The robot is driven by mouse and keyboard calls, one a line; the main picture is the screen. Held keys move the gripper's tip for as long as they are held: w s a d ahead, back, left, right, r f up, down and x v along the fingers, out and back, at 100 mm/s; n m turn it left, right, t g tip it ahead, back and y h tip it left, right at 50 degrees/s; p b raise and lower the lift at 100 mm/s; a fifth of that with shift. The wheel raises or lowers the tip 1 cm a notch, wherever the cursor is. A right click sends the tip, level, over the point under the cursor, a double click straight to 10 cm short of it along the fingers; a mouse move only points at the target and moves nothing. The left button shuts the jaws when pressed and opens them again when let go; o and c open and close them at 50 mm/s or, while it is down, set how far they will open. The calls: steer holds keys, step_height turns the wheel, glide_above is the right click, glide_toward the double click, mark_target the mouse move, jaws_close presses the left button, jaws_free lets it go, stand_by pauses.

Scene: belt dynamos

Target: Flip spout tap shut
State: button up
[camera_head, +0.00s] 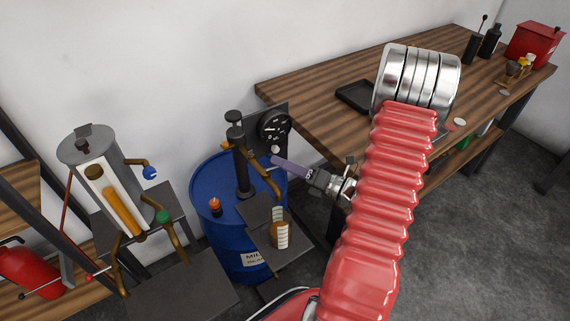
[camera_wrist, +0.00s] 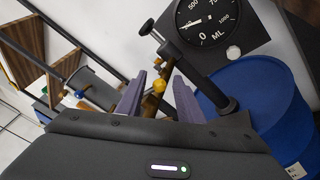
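A brass spout (camera_head: 262,172) with an orange-yellow knob (camera_head: 225,146) comes off a black pump column (camera_head: 241,165) over the blue drum. A glass (camera_head: 281,236) with brown liquid stands below the spout. My gripper (camera_head: 276,161) is beside the spout, on its right, with its purple fingers pointing left. In the wrist view my gripper (camera_wrist: 159,80) is open, and the yellow knob (camera_wrist: 159,86) and brass pipe show between the fingers. I cannot tell whether a finger touches them. The lower spout is hidden by the gripper body in the wrist view.
A tank (camera_head: 95,150) with blue-knobbed and green-knobbed taps stands left. The wooden bench (camera_head: 320,85) is at the right, close to my arm. A red extinguisher (camera_head: 25,270) is far left.

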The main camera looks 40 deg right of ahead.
steer(key=shift+c, duration=0.6)
jaws_close()
steer(key=shift+w+d+f, duration=0.1)
steer(key=shift+w+n+g+y, duration=0.35)
steer(key=shift+n+g+y, duration=0.25)
steer(key=shift+n+y, duration=0.45)
steer(key=shift+o, duration=0.6)
jaws_free()
